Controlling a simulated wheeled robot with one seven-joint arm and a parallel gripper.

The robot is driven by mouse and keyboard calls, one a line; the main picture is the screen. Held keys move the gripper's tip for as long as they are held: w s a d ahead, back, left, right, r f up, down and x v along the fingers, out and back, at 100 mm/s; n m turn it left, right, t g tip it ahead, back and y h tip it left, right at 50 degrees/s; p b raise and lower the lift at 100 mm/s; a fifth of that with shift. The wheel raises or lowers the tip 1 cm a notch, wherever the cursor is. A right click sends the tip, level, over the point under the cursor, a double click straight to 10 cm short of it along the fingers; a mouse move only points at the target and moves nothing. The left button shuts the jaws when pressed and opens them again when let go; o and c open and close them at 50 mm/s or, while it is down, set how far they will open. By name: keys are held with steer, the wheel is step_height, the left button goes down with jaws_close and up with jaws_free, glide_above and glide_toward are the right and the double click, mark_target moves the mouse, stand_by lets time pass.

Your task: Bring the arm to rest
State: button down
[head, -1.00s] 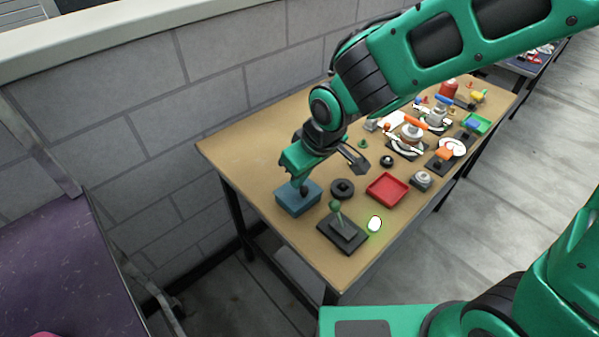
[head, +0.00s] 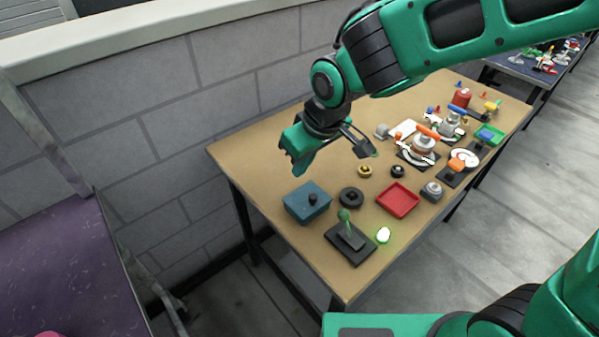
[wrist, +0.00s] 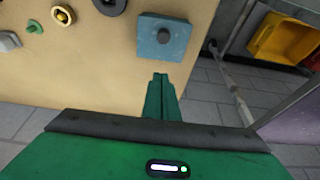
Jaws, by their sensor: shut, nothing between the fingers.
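My gripper (head: 296,165) is above the far-left part of the wooden table (head: 262,150), up and to the left of a blue box with a dark knob (head: 307,203). In the wrist view my gripper (wrist: 160,77) shows its green fingers together, with nothing between them. The blue box (wrist: 150,45) stands on the table beyond the fingertips there, apart from them. My arm reaches in from the upper right and is bent down at the wrist.
Near the box are a black ring (head: 351,197), a red tray (head: 398,201), a green-knobbed lever on a black base (head: 350,246) and a glowing green-white button (head: 383,235). Several parts crowd the table's far right. A grey block wall (head: 150,110) runs behind. The wrist view shows a yellow bin (wrist: 283,38).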

steer(key=shift+v, duration=2.7)
steer(key=d+m+h, duration=0.3)
steer(key=d+m, duration=0.3)
steer(key=d, duration=1.8)
steer(key=s+d+f+m+g, duration=0.1)
steer(key=s+d+m+g, duration=0.2)
steer(key=s+d+m, duration=0.6)
steer(key=s+d, duration=0.8)
steer(key=shift+d, duration=0.15)
steer(key=shift+w+f, duration=0.3)
steer(key=shift+w, duration=0.3)
